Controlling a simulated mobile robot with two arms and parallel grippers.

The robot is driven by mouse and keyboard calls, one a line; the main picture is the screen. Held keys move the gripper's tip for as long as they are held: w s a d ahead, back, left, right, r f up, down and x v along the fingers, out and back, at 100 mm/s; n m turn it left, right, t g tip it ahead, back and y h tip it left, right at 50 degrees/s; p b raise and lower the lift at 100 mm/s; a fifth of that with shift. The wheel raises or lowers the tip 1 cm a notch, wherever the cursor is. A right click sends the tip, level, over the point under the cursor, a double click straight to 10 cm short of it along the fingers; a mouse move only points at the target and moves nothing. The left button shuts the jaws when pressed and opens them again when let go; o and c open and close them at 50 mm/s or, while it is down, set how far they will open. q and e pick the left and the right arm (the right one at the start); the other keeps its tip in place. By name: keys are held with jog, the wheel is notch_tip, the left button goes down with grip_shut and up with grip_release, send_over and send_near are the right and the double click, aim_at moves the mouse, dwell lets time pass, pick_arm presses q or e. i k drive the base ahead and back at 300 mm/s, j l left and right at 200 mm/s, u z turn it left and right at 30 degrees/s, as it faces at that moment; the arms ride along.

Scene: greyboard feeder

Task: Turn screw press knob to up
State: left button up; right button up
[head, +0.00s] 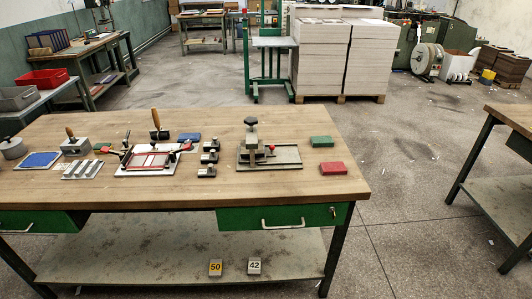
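A small press (286,156) with a flat grey base stands on the wooden workbench, right of the middle. A black knob (251,122) tops its upright grey column. A small red knob or lever tip (271,148) shows beside the column. At this distance I cannot tell whether the black knob is screwed up or down. Neither of my grippers is in view, and nothing touches the press.
The workbench (230,184) has a green drawer (250,219) in front. Left of the press lie small black-and-metal blocks (208,158) and a framed fixture (150,161). A green box (321,141) and red box (333,168) lie right.

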aim_at(250, 121)
jog(key=i+l, duration=0.95)
jog(key=l, duration=0.2)
jog(key=j+u, duration=0.05)
